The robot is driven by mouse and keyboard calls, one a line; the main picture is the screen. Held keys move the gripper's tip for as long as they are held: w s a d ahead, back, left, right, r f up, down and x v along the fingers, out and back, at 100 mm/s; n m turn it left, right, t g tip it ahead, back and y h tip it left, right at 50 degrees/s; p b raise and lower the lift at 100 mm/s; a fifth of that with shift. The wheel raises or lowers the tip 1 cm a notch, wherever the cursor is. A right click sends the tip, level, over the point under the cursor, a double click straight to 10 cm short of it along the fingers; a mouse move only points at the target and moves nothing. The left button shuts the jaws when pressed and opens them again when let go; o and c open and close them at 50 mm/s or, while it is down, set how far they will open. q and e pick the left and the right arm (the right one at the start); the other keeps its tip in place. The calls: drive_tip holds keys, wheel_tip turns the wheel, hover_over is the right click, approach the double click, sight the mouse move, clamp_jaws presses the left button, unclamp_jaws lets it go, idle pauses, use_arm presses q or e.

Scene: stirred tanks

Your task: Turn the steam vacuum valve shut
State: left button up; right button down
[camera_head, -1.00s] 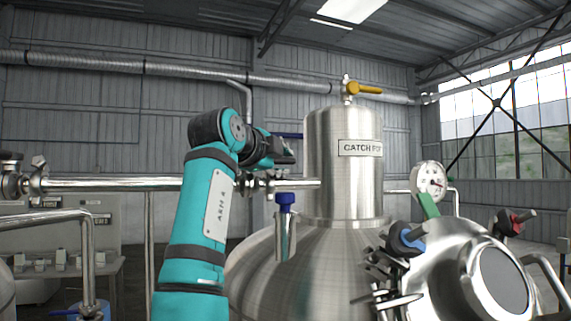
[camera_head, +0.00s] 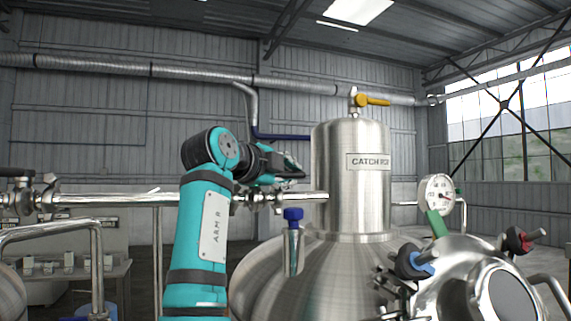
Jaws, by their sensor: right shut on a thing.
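A valve body with clamp fittings (camera_head: 262,200) sits on the horizontal steel pipe (camera_head: 110,199) left of the catch pot (camera_head: 366,195); I take it to be the steam vacuum valve. My right arm rises from below in front of the pipe and bends toward this valve. My right gripper (camera_head: 288,166) is dark with a teal part and lies just above the valve body. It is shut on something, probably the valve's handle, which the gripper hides. The handle's angle cannot be told. My left gripper is not in view.
A yellow-handled valve (camera_head: 372,100) tops the catch pot. A blue-capped fitting (camera_head: 293,217) stands in front of the pipe. A gauge (camera_head: 437,194), a blue knob (camera_head: 413,263) and a red knob (camera_head: 517,240) are at right. A bench (camera_head: 75,270) stands at left.

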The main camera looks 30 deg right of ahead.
drive_tip(key=m+g+p, duration=0.1)
drive_tip(key=s+g+p, duration=0.1)
drive_tip(key=m+g+h+p, duration=0.1)
drive_tip(key=shift+s+a+r+m+p, duration=0.15)
drive_tip(key=shift+a+m+p, duration=0.15)
drive_tip(key=shift+p, duration=0.1)
drive_tip(key=shift+s+a+f+m+g, duration=0.1)
drive_tip(key=shift+s+f+m+g, duration=0.15)
drive_tip(key=shift+g, duration=0.45)
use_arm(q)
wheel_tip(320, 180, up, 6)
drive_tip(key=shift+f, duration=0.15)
use_arm(e)
drive_tip(key=shift+w+f, duration=0.1)
drive_tip(key=c, duration=1.7)
unclamp_jaws()
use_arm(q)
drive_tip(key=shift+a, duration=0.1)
use_arm(e)
drive_tip(key=shift+o, duration=0.7)
drive_tip(key=shift+d, duration=0.2)
drive_tip(key=shift+a, duration=0.1)
drive_tip(key=v, duration=1.2)
